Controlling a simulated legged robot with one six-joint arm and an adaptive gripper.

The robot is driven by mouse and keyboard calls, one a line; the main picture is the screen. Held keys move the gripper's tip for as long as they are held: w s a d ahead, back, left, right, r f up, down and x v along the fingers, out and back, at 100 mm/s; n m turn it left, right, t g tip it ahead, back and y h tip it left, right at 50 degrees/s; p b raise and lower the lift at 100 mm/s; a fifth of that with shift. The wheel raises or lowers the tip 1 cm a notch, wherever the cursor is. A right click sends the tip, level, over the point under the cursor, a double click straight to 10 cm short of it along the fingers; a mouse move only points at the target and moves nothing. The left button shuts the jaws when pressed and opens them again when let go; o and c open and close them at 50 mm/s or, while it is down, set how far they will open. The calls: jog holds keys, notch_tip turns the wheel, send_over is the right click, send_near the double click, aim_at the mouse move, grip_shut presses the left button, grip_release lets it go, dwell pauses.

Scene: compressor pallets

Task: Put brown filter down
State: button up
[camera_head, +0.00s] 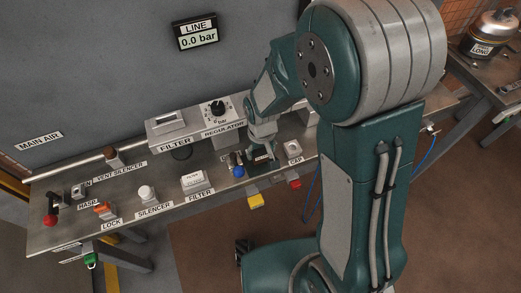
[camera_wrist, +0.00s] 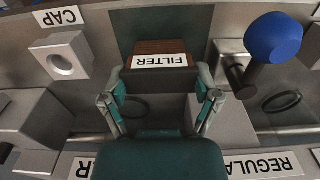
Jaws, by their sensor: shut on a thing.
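The brown filter (camera_wrist: 158,47) shows in the wrist view as a block with a ribbed brown top and a white FILTER label. My gripper (camera_wrist: 160,95) is shut on it, with one green finger at each side. In the head view my gripper (camera_head: 262,150) is over the right part of the steel bench, just left of the CAP block. The filter is mostly hidden by my arm there, and I cannot tell whether it touches the bench. A white block (camera_head: 193,178) stands behind another FILTER label on the bench, left of my gripper.
A blue-knobbed valve (camera_wrist: 272,38) is close to the right of the filter in the wrist view; the CAP block (camera_wrist: 65,57) is to the left. The regulator unit (camera_head: 215,110) stands behind on the bench (camera_head: 165,208). The SILENCER (camera_head: 147,193) and the orange LOCK (camera_head: 102,210) are further left.

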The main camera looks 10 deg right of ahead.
aim_at(260, 152)
jog(key=o, duration=1.1)
jog(key=shift+a, duration=0.1)
jog(key=shift+o, duration=0.2)
jog(key=shift+a+f, duration=0.1)
jog(key=shift+a, duration=0.1)
jog(key=shift+d, duration=0.1)
jog(key=shift+r, duration=0.3)
notch_tip(260, 152, up, 10)
jog(key=r, duration=0.1)
jog(key=s+d+r+m+t, duration=0.3)
jog(key=s+d+r+t, duration=0.2)
jog(key=s+d+r, duration=0.6)
notch_tip(260, 152, up, 3)
jog(key=shift+s+f, duration=0.2)
jog(key=shift+s, duration=1)
